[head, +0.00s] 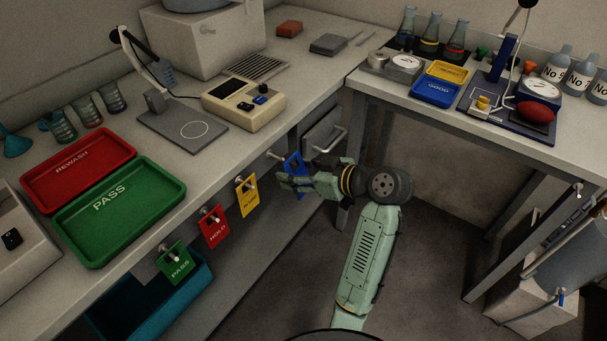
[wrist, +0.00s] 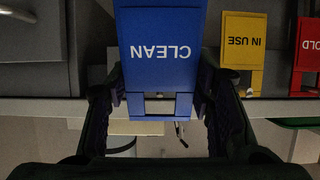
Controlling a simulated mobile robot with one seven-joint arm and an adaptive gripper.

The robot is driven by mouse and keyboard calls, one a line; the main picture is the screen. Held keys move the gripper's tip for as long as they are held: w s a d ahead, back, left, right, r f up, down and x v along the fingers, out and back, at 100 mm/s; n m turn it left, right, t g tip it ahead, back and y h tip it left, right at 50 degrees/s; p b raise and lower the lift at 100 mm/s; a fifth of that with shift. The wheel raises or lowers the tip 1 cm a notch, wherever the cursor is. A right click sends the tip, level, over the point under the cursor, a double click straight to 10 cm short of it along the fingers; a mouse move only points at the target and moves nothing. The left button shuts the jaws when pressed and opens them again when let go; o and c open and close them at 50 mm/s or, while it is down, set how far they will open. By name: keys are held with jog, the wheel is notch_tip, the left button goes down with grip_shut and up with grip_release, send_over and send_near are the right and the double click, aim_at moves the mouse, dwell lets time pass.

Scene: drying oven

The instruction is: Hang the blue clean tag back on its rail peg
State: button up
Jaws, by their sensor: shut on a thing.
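The blue clean tag (head: 294,163) is in my gripper (head: 287,178), beside the front edge of the left bench. In the wrist view the tag (wrist: 160,45) fills the top middle, its word CLEAN upside down. The fingers of my gripper (wrist: 160,103) close on both sides of the tag's slotted end. A bare metal rail peg (head: 273,155) shows just left of the tag in the head view. Whether the tag touches a peg cannot be told.
Yellow (head: 246,194), red HOLD (head: 214,226) and green PASS (head: 175,262) tags hang along the same rail to the left. A teal bin (head: 150,318) stands below. Open floor lies between the benches.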

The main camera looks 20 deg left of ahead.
jog(key=shift+w+a+f, duration=0.1)
jog(key=shift+w+a, duration=0.2)
jog(key=shift+a, duration=0.55)
jog(key=shift+w+a+f, duration=0.1)
jog(key=shift+w+a, duration=0.2)
jog(key=shift+a, duration=0.55)
jog(key=shift+w+a+f+b, duration=0.2)
jog(key=shift+a+f+b, duration=0.2)
jog(key=shift+a+b, duration=0.15)
jog(key=o, duration=0.8)
jog(key=shift+o, duration=0.2)
